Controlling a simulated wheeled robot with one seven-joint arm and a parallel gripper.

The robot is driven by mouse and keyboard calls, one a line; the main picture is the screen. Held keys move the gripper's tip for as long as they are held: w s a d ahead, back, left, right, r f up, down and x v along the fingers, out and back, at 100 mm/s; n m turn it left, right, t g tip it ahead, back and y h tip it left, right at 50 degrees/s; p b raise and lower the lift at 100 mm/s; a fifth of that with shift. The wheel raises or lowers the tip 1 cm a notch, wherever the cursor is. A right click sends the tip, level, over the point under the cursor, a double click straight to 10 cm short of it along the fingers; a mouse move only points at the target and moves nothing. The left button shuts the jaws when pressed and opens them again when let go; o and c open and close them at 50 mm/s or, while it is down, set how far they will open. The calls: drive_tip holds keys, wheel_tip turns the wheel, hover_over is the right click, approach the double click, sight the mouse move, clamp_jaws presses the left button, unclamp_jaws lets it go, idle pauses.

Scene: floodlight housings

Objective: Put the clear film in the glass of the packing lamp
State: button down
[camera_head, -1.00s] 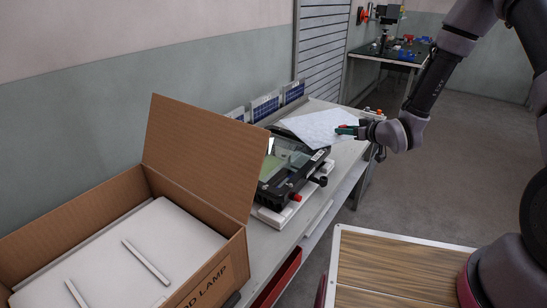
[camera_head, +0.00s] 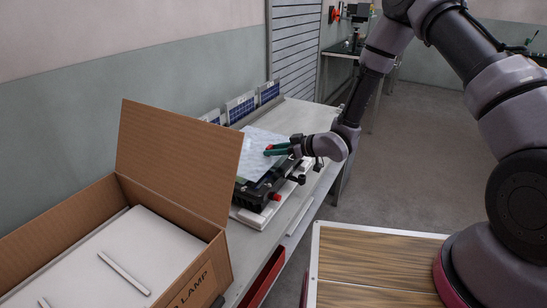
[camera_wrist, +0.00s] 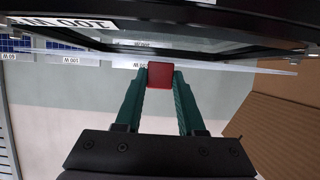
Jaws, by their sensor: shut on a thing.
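The clear film (camera_head: 262,140) is a pale, translucent sheet. My gripper (camera_head: 268,150) is shut on its edge and holds it over the packing lamp (camera_head: 262,190), hiding most of the lamp's glass. The lamp is a black housing with a red knob, on a white base on the bench. In the wrist view my green fingers (camera_wrist: 160,78) close around a small red piece (camera_wrist: 160,76), and the film (camera_wrist: 255,67) shows edge-on as a thin pale line. The lamp's dark frame and glass (camera_wrist: 190,36) fill the top there, close to the film. I cannot tell whether they touch.
An open cardboard box (camera_head: 180,160) marked LAMP, with white padding inside, stands left of the lamp, its raised flap close by. Small solar panels (camera_head: 240,107) stand along the wall behind. A wood-topped table (camera_head: 370,265) is at the front right.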

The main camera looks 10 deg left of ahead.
sight(278, 157)
drive_tip(key=shift+f, duration=1.4)
drive_tip(key=shift+f, duration=0.1)
drive_tip(key=c, duration=0.5)
unclamp_jaws()
